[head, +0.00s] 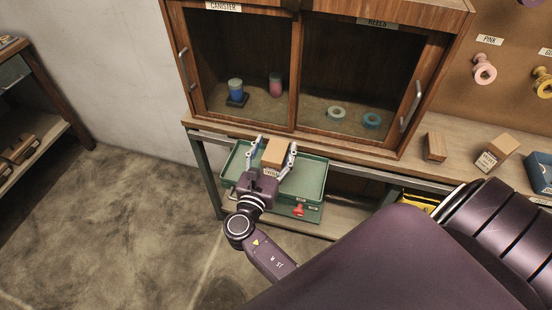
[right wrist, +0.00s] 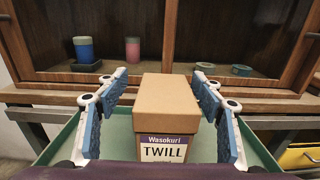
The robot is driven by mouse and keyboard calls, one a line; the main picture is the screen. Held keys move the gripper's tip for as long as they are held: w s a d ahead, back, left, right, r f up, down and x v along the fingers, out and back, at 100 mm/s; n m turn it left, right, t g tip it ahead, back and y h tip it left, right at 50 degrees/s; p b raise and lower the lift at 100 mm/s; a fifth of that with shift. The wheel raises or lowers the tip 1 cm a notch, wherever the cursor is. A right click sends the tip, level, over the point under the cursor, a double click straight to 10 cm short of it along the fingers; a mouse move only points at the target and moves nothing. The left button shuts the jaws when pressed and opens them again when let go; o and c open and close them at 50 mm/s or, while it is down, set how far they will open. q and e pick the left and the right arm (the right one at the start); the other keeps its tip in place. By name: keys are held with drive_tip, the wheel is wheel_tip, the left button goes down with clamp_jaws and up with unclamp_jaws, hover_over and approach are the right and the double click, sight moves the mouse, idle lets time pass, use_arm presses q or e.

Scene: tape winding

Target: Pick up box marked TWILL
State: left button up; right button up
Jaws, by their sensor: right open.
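The tan box marked TWILL (head: 274,155) stands upright at the green tray (head: 312,172), and its label faces me in the right wrist view (right wrist: 164,148). My right gripper (head: 274,147) is open, with one finger on each side of the box. In the right wrist view, gaps show between the box and both blue finger pads, so the pads do not touch it. The base of the box is hidden in both views. My left gripper is not in view.
Behind the tray is a wooden cabinet (head: 297,80) holding canisters and tape rolls. On the ledge to the right are a wooden block (head: 435,146), another labelled box (head: 496,151) and a blue box (head: 541,172). The floor at left is clear.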

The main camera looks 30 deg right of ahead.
sight(280, 140)
drive_tip(key=x, duration=0.2)
drive_tip(key=p+x, duration=0.1)
drive_tip(key=x, duration=0.1)
drive_tip(key=shift+d, duration=0.4)
drive_tip(key=shift+s, duration=0.1)
drive_tip(key=c, duration=1.6)
drive_tip(key=shift+o, duration=0.2)
